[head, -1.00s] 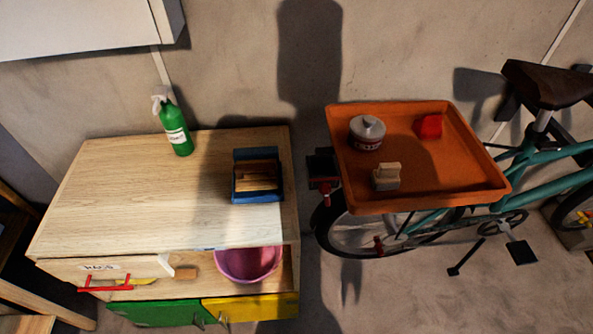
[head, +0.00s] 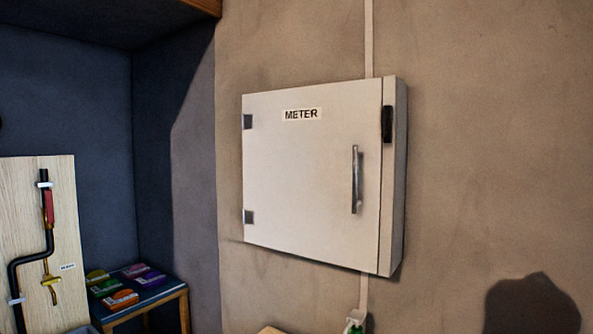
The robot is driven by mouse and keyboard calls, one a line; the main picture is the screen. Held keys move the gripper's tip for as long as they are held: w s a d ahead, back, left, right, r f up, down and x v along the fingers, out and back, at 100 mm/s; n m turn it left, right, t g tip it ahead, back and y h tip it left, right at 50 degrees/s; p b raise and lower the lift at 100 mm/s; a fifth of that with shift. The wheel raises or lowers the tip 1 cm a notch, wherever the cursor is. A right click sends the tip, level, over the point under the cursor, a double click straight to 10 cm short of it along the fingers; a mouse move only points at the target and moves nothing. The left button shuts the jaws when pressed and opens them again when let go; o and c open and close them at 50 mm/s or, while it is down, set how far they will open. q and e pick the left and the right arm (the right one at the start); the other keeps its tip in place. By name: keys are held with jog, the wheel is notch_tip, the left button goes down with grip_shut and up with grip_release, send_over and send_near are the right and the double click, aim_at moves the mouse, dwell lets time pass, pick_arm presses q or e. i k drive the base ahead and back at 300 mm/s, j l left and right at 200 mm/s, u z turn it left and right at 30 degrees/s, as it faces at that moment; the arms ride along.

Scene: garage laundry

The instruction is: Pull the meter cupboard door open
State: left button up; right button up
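The meter cupboard (head: 392,215) is a white box on the wall, in the middle of the head view. Its door (head: 300,185) is shut and carries a "METER" label (head: 301,114). A vertical metal bar handle (head: 355,180) is on the door's right part. Two dark hinges, an upper one (head: 248,122) and a lower one (head: 249,217), are on its left edge. A black latch-like piece (head: 387,124) is at the upper right edge. Neither of my grippers is in view.
At the left, a wooden board (head: 40,240) carries a black pipe with red and yellow parts. A small table (head: 172,292) holds several coloured packets (head: 121,299). The wall right of the cupboard is bare.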

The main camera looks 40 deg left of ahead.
aim_at(313, 154)
jog(key=u, duration=1.35)
